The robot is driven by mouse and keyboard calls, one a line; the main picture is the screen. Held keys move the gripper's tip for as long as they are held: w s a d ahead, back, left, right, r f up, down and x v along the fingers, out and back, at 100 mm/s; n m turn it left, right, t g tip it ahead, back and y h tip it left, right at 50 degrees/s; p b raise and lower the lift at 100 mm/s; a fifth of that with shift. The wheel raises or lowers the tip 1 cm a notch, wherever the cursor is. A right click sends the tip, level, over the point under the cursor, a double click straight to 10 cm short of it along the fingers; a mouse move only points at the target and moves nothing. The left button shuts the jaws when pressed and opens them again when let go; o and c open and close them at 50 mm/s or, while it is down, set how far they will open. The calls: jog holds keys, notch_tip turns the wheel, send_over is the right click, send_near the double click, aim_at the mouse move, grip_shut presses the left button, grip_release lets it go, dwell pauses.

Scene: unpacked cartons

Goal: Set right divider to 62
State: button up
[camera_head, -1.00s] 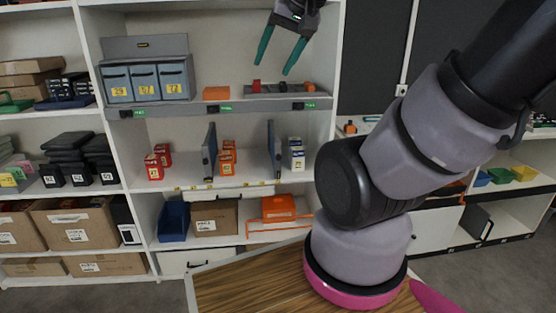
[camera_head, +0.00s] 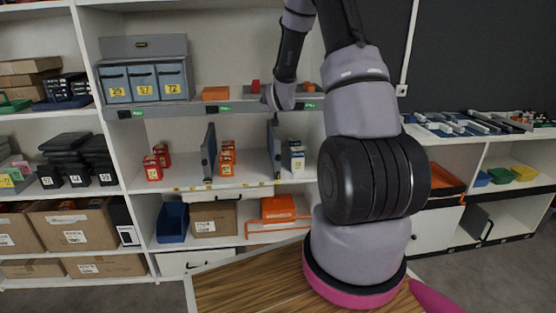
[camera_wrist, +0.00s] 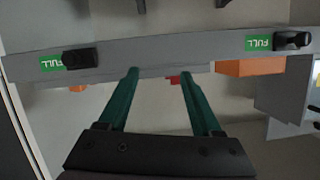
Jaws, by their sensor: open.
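The right divider (camera_head: 273,150) is a dark upright panel on the middle shelf, between red-orange boxes (camera_head: 227,158) and white boxes (camera_head: 296,156). The left divider (camera_head: 208,152) stands left of the red-orange boxes. Yellow number tags (camera_head: 277,183) run along the shelf's front edge, too small to read. My gripper (camera_wrist: 160,74) shows in the wrist view with two teal fingers apart and nothing between them. They overlap the grey upper shelf edge (camera_wrist: 215,50). In the head view my fingers are hidden; my wrist is just above the right divider.
The upper shelf holds grey bins (camera_head: 145,80), an orange block (camera_head: 215,93) and a red item (camera_head: 256,86). Below the dividers are a blue bin (camera_head: 173,222), a carton (camera_head: 214,217) and an orange crate (camera_head: 279,208). A wooden tabletop (camera_head: 245,285) lies in front.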

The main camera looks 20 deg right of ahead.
notch_tip(320, 180, down, 8)
jog(key=w+d+f, duration=0.1)
jog(key=w+d, duration=0.1)
jog(key=d, duration=0.1)
jog(key=n+t+h, duration=0.2)
jog(key=t, duration=0.2)
send_near(278, 159)
jog(key=x, duration=1)
jog(key=shift+w+d, duration=0.15)
jog(key=shift+w, duration=0.2)
grip_shut()
